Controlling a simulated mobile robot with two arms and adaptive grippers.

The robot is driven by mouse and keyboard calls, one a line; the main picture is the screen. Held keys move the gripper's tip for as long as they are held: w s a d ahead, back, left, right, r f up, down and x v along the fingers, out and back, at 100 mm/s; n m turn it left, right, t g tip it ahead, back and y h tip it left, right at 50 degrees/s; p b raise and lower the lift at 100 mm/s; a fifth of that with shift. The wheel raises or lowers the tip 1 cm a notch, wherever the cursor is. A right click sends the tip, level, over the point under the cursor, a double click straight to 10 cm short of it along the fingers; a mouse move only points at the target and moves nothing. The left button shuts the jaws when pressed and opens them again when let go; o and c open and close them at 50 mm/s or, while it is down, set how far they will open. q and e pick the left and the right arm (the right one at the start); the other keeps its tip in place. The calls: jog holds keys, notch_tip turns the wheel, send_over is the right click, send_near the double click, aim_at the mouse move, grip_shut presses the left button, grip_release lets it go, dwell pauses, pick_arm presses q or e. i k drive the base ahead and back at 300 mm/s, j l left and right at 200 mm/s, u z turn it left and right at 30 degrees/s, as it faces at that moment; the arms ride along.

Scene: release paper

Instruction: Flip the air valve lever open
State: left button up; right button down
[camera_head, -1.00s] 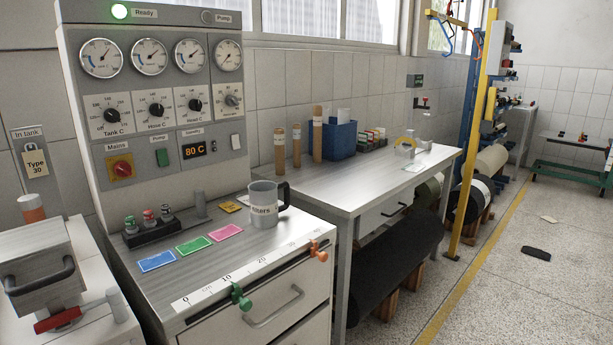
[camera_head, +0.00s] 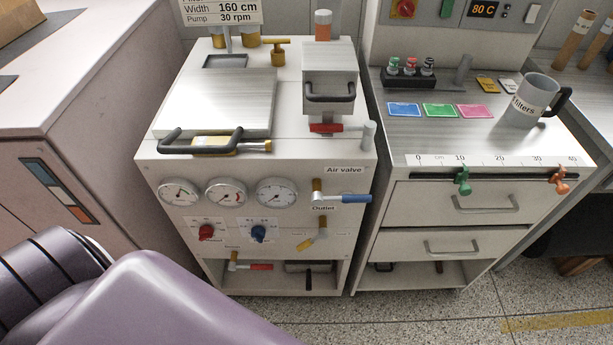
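The "Air valve" label (camera_head: 343,169) is at the upper right of the white machine's front panel. Just below it, a lever with a blue handle (camera_head: 343,198) is mounted on a brass and silver fitting. The handle points right, about level, and its tip reaches the cabinet's right edge. An "Outlet" label (camera_head: 322,208) is under it. Neither gripper is in view. A purple link of my own arm fills the lower left, with its gripper out of frame.
Below the blue lever are a yellow-handled lever (camera_head: 311,241) and a red lever (camera_head: 254,266). Three gauges (camera_head: 226,193) and two knobs are to the left. A drawer cabinet (camera_head: 456,197) stands close on the right. Speckled floor (camera_head: 400,318) lies in front.

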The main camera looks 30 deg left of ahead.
aim_at(317, 198)
jog(key=j+u, duration=0.1)
jog(key=u, duration=0.35)
jog(key=j+z, duration=0.15)
jog(key=j, duration=1.25)
jog(key=k, duration=0.05)
